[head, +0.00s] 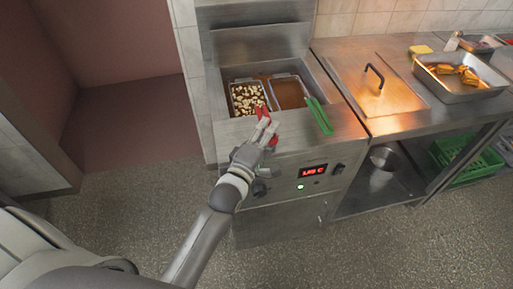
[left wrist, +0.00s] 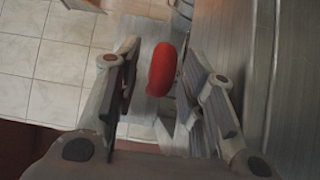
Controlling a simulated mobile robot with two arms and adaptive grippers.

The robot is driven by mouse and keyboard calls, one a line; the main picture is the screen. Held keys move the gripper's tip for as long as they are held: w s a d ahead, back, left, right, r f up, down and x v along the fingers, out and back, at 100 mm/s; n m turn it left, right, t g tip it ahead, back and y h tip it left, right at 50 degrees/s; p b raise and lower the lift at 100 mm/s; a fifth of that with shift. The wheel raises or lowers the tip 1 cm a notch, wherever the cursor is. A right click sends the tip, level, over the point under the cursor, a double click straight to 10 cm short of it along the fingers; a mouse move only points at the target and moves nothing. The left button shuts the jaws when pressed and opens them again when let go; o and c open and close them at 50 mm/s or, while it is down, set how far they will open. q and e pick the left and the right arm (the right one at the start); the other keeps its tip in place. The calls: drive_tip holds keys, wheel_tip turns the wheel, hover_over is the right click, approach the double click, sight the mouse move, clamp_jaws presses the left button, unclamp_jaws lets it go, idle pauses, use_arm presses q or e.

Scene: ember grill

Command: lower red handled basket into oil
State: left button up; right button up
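The red-handled basket (head: 233,103) holds pale pieces of food and sits in the left half of the fryer well; I cannot tell its height against the oil. Its red handle (head: 263,112) points toward the front, and it also shows in the left wrist view (left wrist: 162,68). My left gripper (head: 268,129) is at the handle. In the left wrist view its fingers (left wrist: 160,88) stand on either side of the handle, with narrow gaps showing. Brown oil (head: 287,93) shows in the right half of the well. My right gripper is out of view.
A green-handled basket (head: 319,116) is beside it on the right. The fryer front has a red display (head: 313,171) and knobs. A steel lid with a black handle (head: 374,77) and a tray of food (head: 456,90) are on the counter to the right.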

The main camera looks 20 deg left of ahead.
use_arm(q)
drive_tip(key=s, duration=0.9)
drive_tip(key=shift+a, duration=0.4)
drive_tip(key=s+a+f+m+g+y, duration=0.1)
drive_tip(key=s+f+m+g, duration=0.55)
drive_tip(key=s+m, duration=0.3)
drive_tip(key=s+a+f+m+g, duration=0.1)
drive_tip(key=s+f+m+g, duration=0.5)
drive_tip(key=s+m+g, duration=0.3)
drive_tip(key=s+f, duration=0.3)
drive_tip(key=f, duration=2.2)
drive_tip(key=s+a+f+g, duration=0.1)
drive_tip(key=s+a+f, duration=0.2)
drive_tip(key=s+f, duration=1.4)
drive_tip(key=shift+s+a+m+g+y, duration=0.15)
drive_tip(key=shift+s+m+g+y, duration=0.05)
drive_tip(key=shift+m+g+y, duration=0.2)
